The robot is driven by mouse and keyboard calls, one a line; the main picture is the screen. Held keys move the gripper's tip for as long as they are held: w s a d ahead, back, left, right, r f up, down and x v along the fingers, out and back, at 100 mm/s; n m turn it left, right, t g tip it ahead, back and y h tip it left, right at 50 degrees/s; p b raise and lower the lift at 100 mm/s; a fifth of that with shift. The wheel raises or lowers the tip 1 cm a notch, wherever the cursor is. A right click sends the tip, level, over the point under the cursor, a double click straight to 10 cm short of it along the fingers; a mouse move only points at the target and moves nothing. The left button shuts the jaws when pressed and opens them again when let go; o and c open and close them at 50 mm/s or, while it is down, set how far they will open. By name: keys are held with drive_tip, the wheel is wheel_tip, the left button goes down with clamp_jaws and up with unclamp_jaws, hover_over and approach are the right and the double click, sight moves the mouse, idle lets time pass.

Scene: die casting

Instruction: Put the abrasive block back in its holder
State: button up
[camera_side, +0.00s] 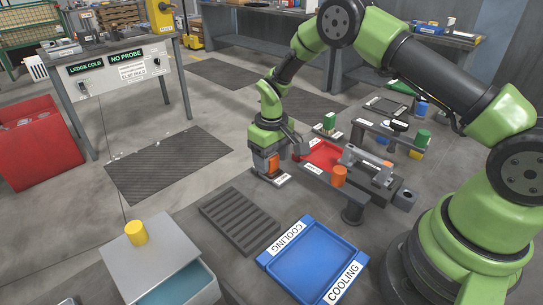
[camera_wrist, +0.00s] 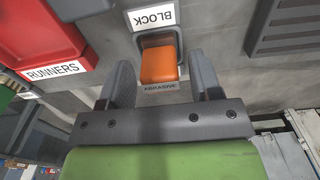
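The abrasive block (camera_wrist: 158,68) is orange and sits in a dark holder (camera_wrist: 148,42) in the wrist view, with "BLOCK" and "ABRASIVE" labels on either side. How deep it sits is hard to tell. My gripper (camera_wrist: 162,65) is open, one finger on each side of the block, with visible gaps. In the side view my gripper (camera_side: 267,150) points down just above the orange block (camera_side: 274,163), at the left end of the bench's row of fixtures. The holder is mostly hidden there.
A red tray labelled "RUNNERS" (camera_wrist: 40,35) lies close to the left in the wrist view. An orange cylinder (camera_side: 339,176), a slotted dark grate (camera_side: 240,222) and a blue "COOLING" tray (camera_side: 304,264) are nearby. A yellow cylinder (camera_side: 136,232) stands on a grey box.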

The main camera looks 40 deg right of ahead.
drive_tip(key=s+a+r+m+t, duration=0.1)
drive_tip(key=s+r, duration=0.1)
drive_tip(key=r, duration=0.9)
drive_tip(key=s+r+t, duration=0.1)
drive_tip(key=s+r, duration=0.1)
drive_tip(key=r, duration=0.8)
drive_tip(key=s+a+r+m+t+y, duration=0.1)
drive_tip(key=s+r+t, duration=0.1)
drive_tip(key=s, duration=0.8)
drive_tip(key=s+a+r+m+t+y, duration=0.1)
drive_tip(key=s+r, duration=0.4)
drive_tip(key=s, duration=0.5)
drive_tip(key=shift+s+a+m+t, duration=0.35)
drive_tip(key=shift+a+m+t, duration=0.2)
drive_tip(key=shift+t, duration=0.55)
